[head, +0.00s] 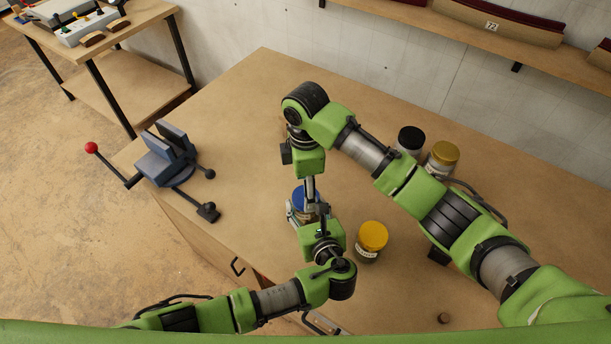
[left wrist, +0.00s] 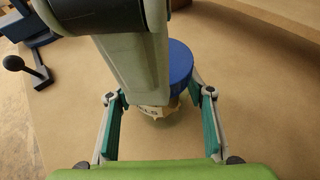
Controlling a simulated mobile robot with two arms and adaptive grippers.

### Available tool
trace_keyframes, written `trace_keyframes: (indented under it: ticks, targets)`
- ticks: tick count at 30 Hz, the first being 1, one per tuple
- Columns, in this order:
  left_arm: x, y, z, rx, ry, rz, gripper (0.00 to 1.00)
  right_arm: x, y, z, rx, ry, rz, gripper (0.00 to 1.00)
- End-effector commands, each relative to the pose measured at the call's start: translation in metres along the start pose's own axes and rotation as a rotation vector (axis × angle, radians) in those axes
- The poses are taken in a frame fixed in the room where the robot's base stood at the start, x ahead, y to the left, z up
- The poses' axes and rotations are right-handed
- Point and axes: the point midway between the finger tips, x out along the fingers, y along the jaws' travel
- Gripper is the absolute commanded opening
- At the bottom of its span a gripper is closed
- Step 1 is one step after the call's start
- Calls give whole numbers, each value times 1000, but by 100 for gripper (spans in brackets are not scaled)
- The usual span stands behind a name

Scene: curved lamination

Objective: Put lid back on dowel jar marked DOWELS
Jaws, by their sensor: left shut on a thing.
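The jar (left wrist: 160,116) stands on the bench between the teal finger pads of my left gripper (left wrist: 159,96), which is shut on it. Its pale label shows only the end of a word, like "ELS". A blue lid (head: 300,194) is at the jar's top; it also shows in the left wrist view (left wrist: 181,64). Whether it is seated or just above the rim is hidden. My right gripper (head: 310,192) points down from above at the lid, its fingers overlapping it. Whether they grip it I cannot tell. In the head view my left gripper (head: 304,216) is around the jar, partly hidden.
A yellow-lidded jar (head: 372,238) stands close on the right. A black-lidded jar (head: 410,140) and another yellow-lidded jar (head: 442,156) stand behind my right arm. A blue vise (head: 168,160) sits at the bench's left edge. The bench (head: 255,110) is clear behind the jar.

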Motion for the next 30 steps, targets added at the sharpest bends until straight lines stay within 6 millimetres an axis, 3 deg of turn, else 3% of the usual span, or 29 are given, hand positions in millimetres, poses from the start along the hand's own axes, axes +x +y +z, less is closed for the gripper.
trace_keyframes:
  ticks: [6, 16, 21, 27, 30]
  targets:
    - [0, 0, 0, 0, 0, 0, 0, 20, 0, 0, 1, -2, 0, 60]
    - [0, 0, 0, 0, 0, 0, 0, 22, 0, 0, 0, -1, 1, 60]
    - [0, 0, 0, 0, 0, 0, 0, 22, 0, 0, 0, -1, 1, 21]
    - [0, 0, 0, 0, 0, 0, 0, 22, 0, 0, 14, 0, 1, 20]
    - [0, 0, 0, 0, 0, 0, 0, 23, 0, -1, 107, 2, -1, 20]
